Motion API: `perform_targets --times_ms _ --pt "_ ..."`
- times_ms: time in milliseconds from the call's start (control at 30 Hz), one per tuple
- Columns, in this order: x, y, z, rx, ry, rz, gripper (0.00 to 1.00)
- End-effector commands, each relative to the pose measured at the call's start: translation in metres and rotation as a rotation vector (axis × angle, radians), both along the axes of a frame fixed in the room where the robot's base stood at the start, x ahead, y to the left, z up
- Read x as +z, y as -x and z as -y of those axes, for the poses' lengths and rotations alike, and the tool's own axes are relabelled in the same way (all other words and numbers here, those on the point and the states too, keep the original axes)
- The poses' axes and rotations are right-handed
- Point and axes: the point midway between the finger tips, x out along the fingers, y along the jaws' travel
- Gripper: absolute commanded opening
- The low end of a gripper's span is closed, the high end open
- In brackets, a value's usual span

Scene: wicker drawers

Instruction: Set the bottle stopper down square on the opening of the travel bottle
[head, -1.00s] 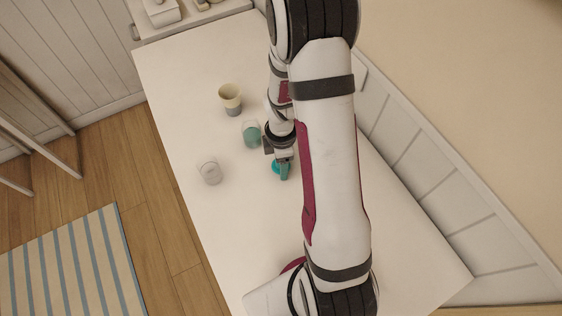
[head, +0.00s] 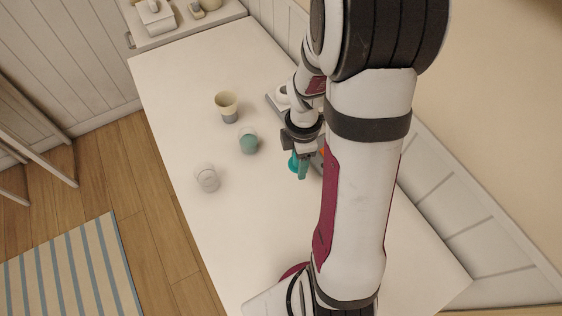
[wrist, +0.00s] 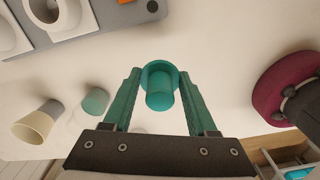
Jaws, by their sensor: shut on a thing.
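My gripper (head: 302,172) is shut on the teal bottle stopper (wrist: 160,90), which has a wide round flange and a narrower plug. The stopper sits between the green fingertips in the wrist view and shows beside them in the head view (head: 293,162). It is held above the table. I cannot tell for sure which container is the travel bottle. A green and whitish container (head: 249,141) stands left of my gripper. A pale, translucent container (head: 207,179) stands farther left. White pieces with openings (wrist: 60,15) stand on a grey tray, partly cut off in the wrist view.
The grey tray (wrist: 120,14) carries an orange patch and lies on the right side of the table, partly hidden by my arm in the head view. A cream and grey cup (head: 227,104) stands behind the green container. The table's left front (head: 225,230) is clear.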

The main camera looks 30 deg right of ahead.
Motion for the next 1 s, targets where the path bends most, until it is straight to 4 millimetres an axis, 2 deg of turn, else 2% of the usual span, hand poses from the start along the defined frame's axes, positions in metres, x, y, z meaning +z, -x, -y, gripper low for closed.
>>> perform_targets --times_ms 200,300,367,467,567,700,800,900,1000 --pt "0.029 0.035 0.033 -0.006 0.001 0.002 0.06" --pt "0.036 0.043 0.042 0.0 0.001 0.001 0.06" --pt "0.04 0.041 0.044 0.014 0.001 0.001 0.06" --pt "0.046 0.019 0.043 0.073 0.002 0.001 0.06" --pt "0.055 -0.02 0.032 0.17 0.002 -0.001 0.06" --pt "0.07 -0.081 0.002 0.323 0.003 -0.001 0.06" --pt "0.08 -0.117 -0.026 0.419 0.003 -0.001 0.06" --pt "0.087 -0.138 -0.048 0.484 0.003 -0.002 0.06" --pt "0.09 -0.148 -0.06 0.514 0.001 0.0 0.06"
